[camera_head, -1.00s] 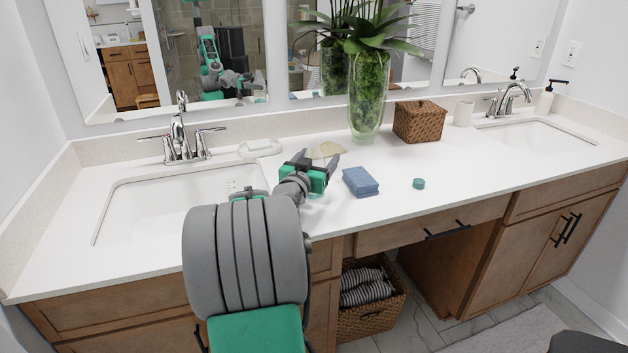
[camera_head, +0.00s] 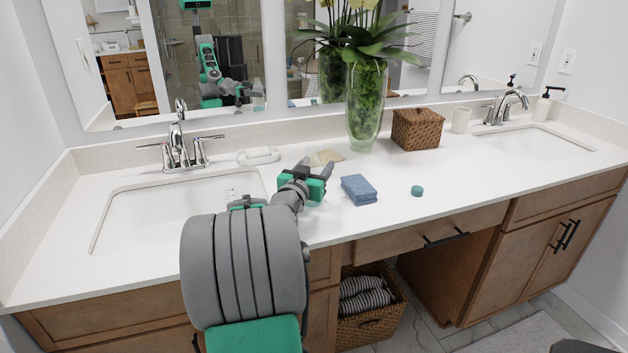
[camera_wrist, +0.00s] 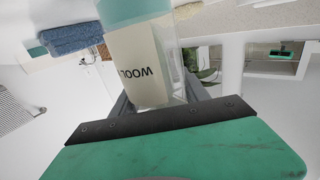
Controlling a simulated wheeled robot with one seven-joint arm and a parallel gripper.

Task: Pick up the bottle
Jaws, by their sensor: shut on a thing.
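The bottle (camera_wrist: 146,68) is clear with a cream label reading "WOOL", which shows upside down in the wrist view, and a teal part at the top of that picture. My gripper (camera_wrist: 158,98) is shut on it, with a finger on each side. In the head view, my gripper (camera_head: 322,180) is over the counter, between the left sink and the blue folded cloth. My gripper and arm largely hide the bottle there. A faint bottle reflection shows in the mirror beside my gripper's reflection.
The blue cloth (camera_head: 359,189) and a small teal cap (camera_head: 417,190) lie on the white counter (camera_head: 470,175). A glass vase with plants (camera_head: 365,105), a wicker box (camera_head: 417,128) and a soap dish (camera_head: 258,155) stand behind. The left sink (camera_head: 170,215) is beside my arm.

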